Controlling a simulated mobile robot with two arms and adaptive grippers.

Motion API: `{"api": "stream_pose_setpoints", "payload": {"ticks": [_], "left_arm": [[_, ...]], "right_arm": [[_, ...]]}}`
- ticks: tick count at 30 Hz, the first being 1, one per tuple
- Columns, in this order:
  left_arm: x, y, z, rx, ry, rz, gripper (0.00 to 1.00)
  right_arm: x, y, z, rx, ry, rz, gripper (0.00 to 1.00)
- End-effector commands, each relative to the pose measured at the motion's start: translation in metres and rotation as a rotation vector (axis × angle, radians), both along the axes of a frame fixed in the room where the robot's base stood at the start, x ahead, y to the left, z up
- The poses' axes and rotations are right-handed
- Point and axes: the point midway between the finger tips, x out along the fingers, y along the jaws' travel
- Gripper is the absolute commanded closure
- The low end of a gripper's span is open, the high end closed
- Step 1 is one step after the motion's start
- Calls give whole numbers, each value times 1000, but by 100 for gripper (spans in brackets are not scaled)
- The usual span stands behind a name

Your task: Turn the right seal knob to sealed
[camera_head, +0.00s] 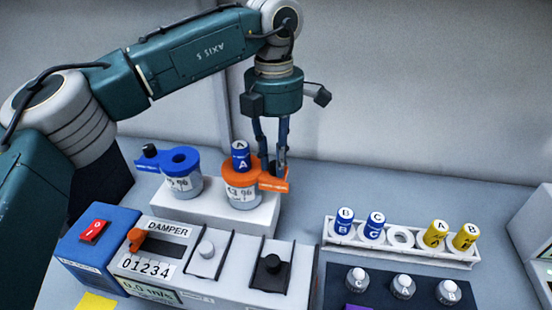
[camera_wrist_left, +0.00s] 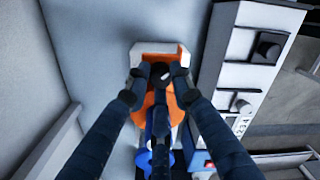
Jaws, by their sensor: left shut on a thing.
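The right container (camera_head: 240,194) has a white body and an orange top, and stands on a white raised block. An orange arm with small lettering (camera_head: 274,185) sticks out from its right side. A blue-and-white cylinder marked A (camera_head: 240,155) stands upright in its top. My left gripper (camera_head: 273,174) points down at the orange arm and is shut on the knob there. The fingers hide most of the knob. In the left wrist view the fingertips (camera_wrist_left: 160,74) meet over the orange top (camera_wrist_left: 153,108). My right gripper is not in view.
A blue-topped container (camera_head: 184,183) with a black knob stands to the left on the block (camera_head: 215,214). In front are a damper panel (camera_head: 160,262) and slider modules. A white rack (camera_head: 400,241) holds blue and yellow cylinders at the right. Bare table lies behind the rack.

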Motion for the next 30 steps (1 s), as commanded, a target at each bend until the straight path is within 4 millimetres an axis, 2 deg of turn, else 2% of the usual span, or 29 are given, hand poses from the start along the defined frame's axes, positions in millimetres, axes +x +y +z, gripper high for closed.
{"api": "stream_pose_setpoints", "payload": {"ticks": [12, 13, 15, 16, 25, 30], "left_arm": [[2, 1, 3, -1, -5, 10, 100], [2, 1, 3, -1, -5, 10, 76], [2, 1, 3, -1, -5, 10, 62], [1, 1, 2, -1, -5, 9, 59], [1, 0, 2, -1, -2, 7, 59], [2, 0, 21, -3, -3, 8, 59]], "right_arm": [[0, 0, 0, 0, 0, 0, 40], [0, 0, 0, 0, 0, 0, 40], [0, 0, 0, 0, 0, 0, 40], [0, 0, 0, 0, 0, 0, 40], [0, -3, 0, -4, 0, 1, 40], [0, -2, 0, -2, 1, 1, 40]]}}
